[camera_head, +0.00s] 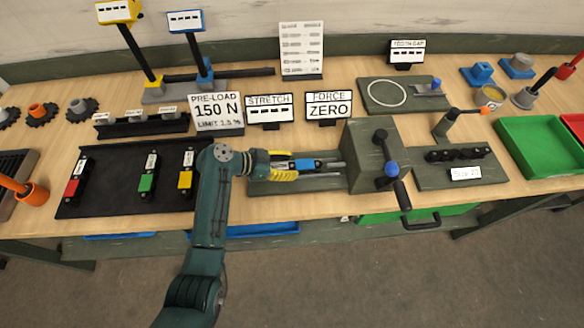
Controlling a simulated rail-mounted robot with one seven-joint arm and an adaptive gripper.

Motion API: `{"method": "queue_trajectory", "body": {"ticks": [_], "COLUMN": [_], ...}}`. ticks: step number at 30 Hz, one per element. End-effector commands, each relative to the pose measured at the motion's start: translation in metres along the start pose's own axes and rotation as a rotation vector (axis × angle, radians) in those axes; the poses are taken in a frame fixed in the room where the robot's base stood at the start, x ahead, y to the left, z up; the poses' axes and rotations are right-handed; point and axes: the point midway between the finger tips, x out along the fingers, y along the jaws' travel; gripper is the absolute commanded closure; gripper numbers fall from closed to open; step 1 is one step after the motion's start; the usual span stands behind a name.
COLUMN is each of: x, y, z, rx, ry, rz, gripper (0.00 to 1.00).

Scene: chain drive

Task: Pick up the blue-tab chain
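The blue-tab chain (305,165) lies lengthwise on the grey fixture with the crank, left of its big block. It is dark with a blue tab and a small white label. My gripper (291,164) comes in from the left, low over the fixture. Its yellow-padded fingers are spread apart, one on the far side and one on the near side of the chain's left end. The gripper covers that end, and I cannot tell whether the fingers touch it.
Chains with red (73,187), green (147,182) and yellow (186,179) tabs lie on a dark mat left of my arm. The crank block (366,157) stands close on the right. Signs (269,110) stand behind. A green tray (545,147) is at far right.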

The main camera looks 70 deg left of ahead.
Motion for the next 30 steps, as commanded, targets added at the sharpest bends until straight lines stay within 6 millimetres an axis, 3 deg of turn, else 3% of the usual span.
{"method": "queue_trajectory", "body": {"ticks": [1, 6, 8, 21, 30], "x": [0.0, 0.0, 0.0, -0.003, -0.033], "y": [0.0, 0.0, 0.0, -0.001, -0.001], "z": [0.0, 0.0, 0.0, -0.006, -0.062], "rx": [0.0, 0.0, 0.0, 0.004, 0.008], "ry": [0.0, 0.0, 0.0, 0.003, 0.005], "rz": [0.0, 0.0, 0.0, -0.001, -0.003], "gripper": [0.59, 0.92, 1.0, 1.0, 1.0]}}
